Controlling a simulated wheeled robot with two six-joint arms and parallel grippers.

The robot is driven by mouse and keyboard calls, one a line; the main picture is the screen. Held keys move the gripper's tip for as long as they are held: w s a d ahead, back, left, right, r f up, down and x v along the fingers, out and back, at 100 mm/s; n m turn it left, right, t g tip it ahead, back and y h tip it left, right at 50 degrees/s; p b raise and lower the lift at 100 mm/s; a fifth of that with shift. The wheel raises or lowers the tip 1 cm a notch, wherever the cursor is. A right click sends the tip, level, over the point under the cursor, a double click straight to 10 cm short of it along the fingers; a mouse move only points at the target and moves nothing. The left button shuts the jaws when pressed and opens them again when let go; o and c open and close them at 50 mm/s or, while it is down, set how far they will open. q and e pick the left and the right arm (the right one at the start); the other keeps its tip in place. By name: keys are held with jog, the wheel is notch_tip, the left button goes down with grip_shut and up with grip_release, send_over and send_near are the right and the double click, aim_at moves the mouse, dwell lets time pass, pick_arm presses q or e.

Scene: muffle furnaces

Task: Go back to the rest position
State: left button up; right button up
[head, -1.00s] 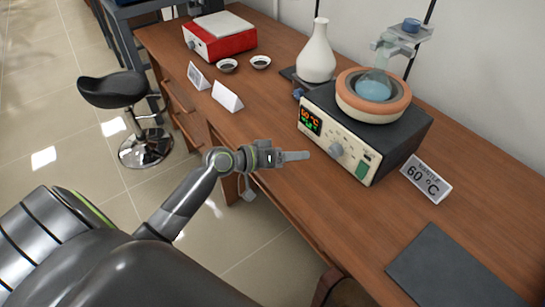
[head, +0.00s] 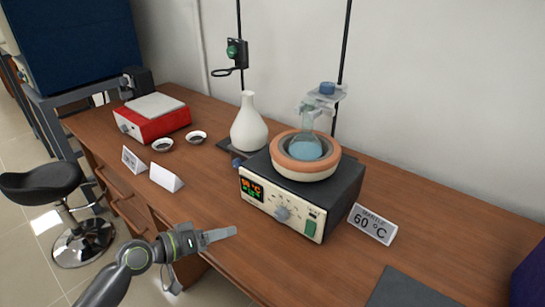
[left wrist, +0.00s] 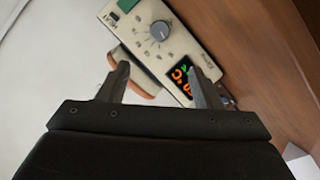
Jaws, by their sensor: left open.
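My left gripper (head: 218,235) is in the head view, over the front edge of the wooden bench, in front of the heating mantle and apart from it. In the left wrist view its two fingers (left wrist: 157,85) stand apart with nothing held between them. The heating mantle (head: 315,195) has a lit display, a knob and a green switch; its front panel also shows in the left wrist view (left wrist: 150,50). A flask (head: 306,148) with blue liquid sits in the mantle's round bowl. My right gripper is not in view.
The wooden bench (head: 225,205) holds a red hotplate (head: 152,117), two small dishes, a white flask (head: 248,122), white cards and a 60 °C sign (head: 371,224). A dark mat (head: 405,290) lies at the front right. A black stool (head: 45,185) stands left.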

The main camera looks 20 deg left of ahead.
pick_arm(q)
jog(key=s+d+f+m+g+y, duration=0.2)
jog(key=s+f+g+y, duration=0.2)
jog(key=s+f, duration=0.6)
jog(key=s+a+f+n+g+y, duration=0.1)
jog(key=s+a+g+y, duration=0.2)
jog(key=s, duration=0.5)
jog(key=s+a+g+y, duration=0.1)
jog(key=s+a+y, duration=0.25)
jog(key=s, duration=0.45)
notch_tip(320, 180, down, 25)
jog(key=g+p, duration=0.1)
jog(key=s+f+g, duration=0.1)
jog(key=s+f, duration=1.3)
jog(key=shift+s+d+p, duration=0.35)
jog(key=shift+p, duration=0.05)
